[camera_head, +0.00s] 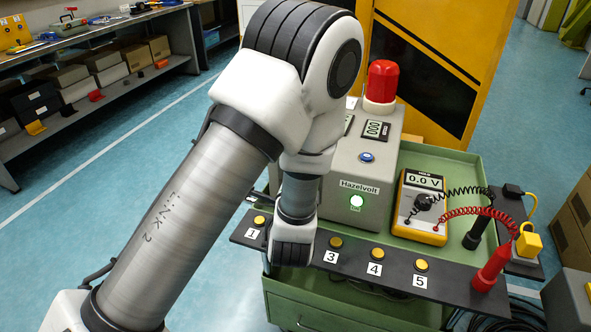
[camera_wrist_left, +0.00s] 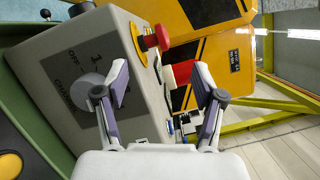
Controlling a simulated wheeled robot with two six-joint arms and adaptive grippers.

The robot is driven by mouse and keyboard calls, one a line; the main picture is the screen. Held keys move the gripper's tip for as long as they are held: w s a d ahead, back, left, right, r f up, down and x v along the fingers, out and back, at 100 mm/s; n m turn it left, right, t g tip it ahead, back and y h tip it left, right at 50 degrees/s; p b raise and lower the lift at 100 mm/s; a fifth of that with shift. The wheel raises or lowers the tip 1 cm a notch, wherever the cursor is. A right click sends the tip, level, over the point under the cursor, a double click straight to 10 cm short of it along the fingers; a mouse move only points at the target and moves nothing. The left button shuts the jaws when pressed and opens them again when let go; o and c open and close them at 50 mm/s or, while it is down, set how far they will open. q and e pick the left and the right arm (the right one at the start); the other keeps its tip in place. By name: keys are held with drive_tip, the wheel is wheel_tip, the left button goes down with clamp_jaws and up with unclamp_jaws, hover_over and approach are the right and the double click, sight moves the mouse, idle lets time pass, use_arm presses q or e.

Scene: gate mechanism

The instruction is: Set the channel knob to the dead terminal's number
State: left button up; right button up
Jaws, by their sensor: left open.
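The grey channel knob (camera_wrist_left: 84,88) sits on a dark panel marked OFF and CHANNEL in the left wrist view, partly behind one finger. Its setting is unclear. My left gripper (camera_wrist_left: 161,88) is open; its fingers are spread, with the knob by the left finger. In the head view my arm hides the gripper and knob. The meter (camera_head: 420,208) reads 0.0 V. My right gripper is out of view.
The grey Hazelvolt box (camera_head: 361,180) has a lit green light and a red beacon (camera_head: 382,82). A red push button (camera_wrist_left: 155,38) stands out near the left gripper. A red probe (camera_head: 492,268) and black probe (camera_head: 474,232) stand at the cart's right.

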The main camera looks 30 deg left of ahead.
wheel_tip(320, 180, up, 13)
drive_tip(key=p, duration=1.1)
use_arm(q)
drive_tip(key=s+f+n+g+h+b, duration=0.1)
drive_tip(key=f+n+h+b, duration=0.1)
drive_tip(key=n, duration=0.4)
drive_tip(key=s+f+n+h+b, duration=0.1)
drive_tip(key=f+n+h+b, duration=0.1)
drive_tip(key=n, duration=0.3)
drive_tip(key=s+f+n+g+h+b, duration=0.1)
drive_tip(key=f+n+h+b, duration=0.1)
drive_tip(key=n, duration=0.4)
drive_tip(key=shift+s+f+n+g+h+b, duration=0.35)
drive_tip(key=shift+f+h, duration=0.3)
drive_tip(key=shift+h, duration=0.25)
drive_tip(key=shift+w+a+f+b, duration=0.1)
drive_tip(key=shift+w+f+b, duration=0.1)
drive_tip(key=shift+w+b, duration=0.55)
drive_tip(key=w, duration=0.2)
drive_tip(key=shift+w+a+f+p, duration=0.1)
drive_tip(key=shift+w+a+p, duration=0.1)
drive_tip(key=shift+w+p, duration=0.15)
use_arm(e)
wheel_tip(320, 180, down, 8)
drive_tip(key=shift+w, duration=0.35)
